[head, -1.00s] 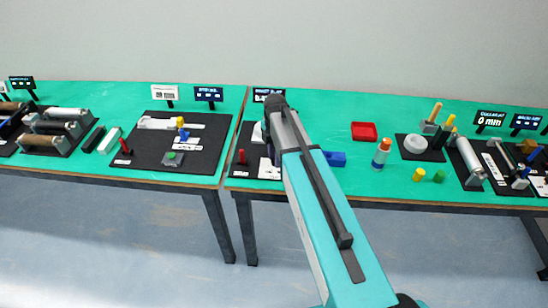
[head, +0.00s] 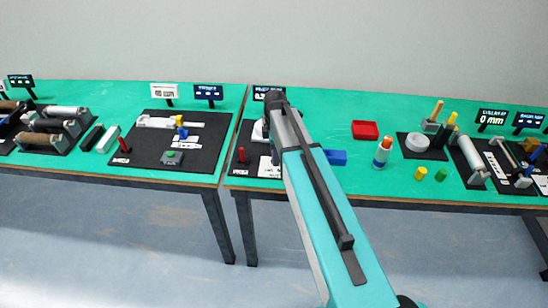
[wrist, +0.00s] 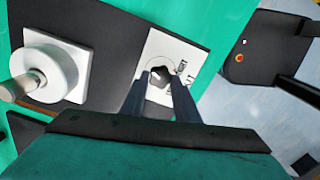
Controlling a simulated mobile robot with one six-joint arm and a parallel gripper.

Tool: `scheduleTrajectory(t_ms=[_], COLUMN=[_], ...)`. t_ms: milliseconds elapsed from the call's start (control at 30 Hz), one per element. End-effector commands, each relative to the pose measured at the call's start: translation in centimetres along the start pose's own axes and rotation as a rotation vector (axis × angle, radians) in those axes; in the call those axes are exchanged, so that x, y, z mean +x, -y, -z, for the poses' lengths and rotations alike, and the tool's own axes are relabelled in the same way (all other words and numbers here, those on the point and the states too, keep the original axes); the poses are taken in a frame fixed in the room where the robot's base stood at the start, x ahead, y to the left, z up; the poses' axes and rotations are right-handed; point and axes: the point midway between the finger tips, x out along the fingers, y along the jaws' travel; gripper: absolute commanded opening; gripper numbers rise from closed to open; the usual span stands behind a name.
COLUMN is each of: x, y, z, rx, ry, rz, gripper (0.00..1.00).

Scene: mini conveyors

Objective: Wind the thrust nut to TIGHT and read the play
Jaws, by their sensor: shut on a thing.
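In the wrist view a small dark knob (wrist: 158,95), which looks like the thrust nut, stands on a white card (wrist: 183,50) with a printed circle and lettering.
A white round part on a square plate (wrist: 82,76), with a beige rod, stands left of the knob. A red peg (head: 241,155) is at the board's left. A table gap lies left.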

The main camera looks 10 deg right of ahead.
Motion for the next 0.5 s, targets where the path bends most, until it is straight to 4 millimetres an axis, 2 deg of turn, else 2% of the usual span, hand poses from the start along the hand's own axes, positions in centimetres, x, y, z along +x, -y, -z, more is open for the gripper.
scheduleTrajectory(t_ms=[500], x=[-0.02], y=[-0.45], z=[0.02], rx=[0.487], ry=[-0.004], rz=[-0.008], gripper=[0.06])
